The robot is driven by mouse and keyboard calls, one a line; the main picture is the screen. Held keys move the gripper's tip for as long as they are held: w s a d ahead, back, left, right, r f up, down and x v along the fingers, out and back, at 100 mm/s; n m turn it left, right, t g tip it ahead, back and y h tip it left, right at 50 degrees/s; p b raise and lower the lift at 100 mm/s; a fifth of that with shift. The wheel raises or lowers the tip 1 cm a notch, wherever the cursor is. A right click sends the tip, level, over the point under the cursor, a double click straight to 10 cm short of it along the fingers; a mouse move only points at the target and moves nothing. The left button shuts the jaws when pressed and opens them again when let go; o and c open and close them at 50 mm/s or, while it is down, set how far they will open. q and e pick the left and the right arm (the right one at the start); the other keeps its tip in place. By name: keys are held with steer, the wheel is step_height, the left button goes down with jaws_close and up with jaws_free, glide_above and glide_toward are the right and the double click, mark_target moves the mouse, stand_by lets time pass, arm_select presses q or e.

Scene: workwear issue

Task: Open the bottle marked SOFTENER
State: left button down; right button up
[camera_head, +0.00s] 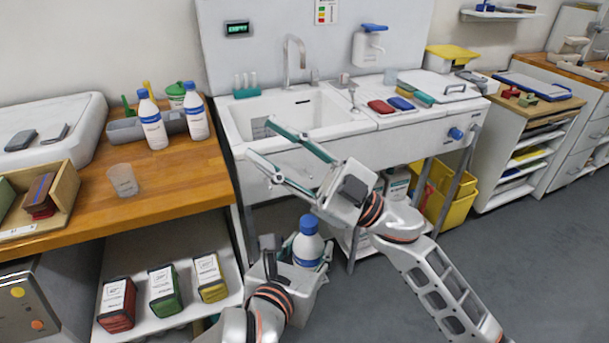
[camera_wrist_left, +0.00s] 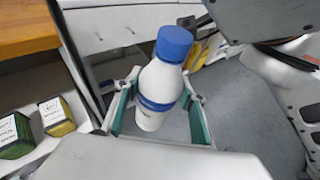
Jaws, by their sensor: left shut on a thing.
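A white bottle with a blue cap (camera_head: 308,250) is held upright in my left gripper (camera_head: 305,262), in front of the sink. In the left wrist view the bottle (camera_wrist_left: 158,88) stands between the two finger pads, its blue cap on top. A blue band shows on it; no readable marking shows. My right gripper (camera_head: 262,140) is open and empty above and left of the held bottle, over the sink's front edge. Two similar white bottles with blue caps, one in front (camera_head: 152,122) and one behind (camera_head: 195,112), stand on the wooden counter; I cannot read their labels.
The sink (camera_head: 232,128) with its faucet is behind my grippers. A clear cup (camera_head: 123,180) stands on the wooden counter (camera_head: 180,185). Several small boxes sit on the shelf below (camera_head: 235,290). Yellow bins (camera_head: 455,205) stand under the sink. The floor at right is clear.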

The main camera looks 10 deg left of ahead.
steer(key=s+a+r+n+g+h, duration=0.1)
steer(key=s+a+n+g+h, duration=0.6)
steer(key=s+n+g+h, duration=0.3)
steer(key=m+t+h, duration=0.9)
steer(key=m+h, duration=0.1)
steer(key=h, duration=0.5)
glide_above(305, 220)
step_height(305, 220, down, 5)
steer(key=shift+a+f, duration=0.1)
steer(key=shift+f, duration=0.2)
step_height(305, 220, down, 7)
steer(key=shift+w+f, duration=0.1)
steer(key=shift+f, duration=0.1)
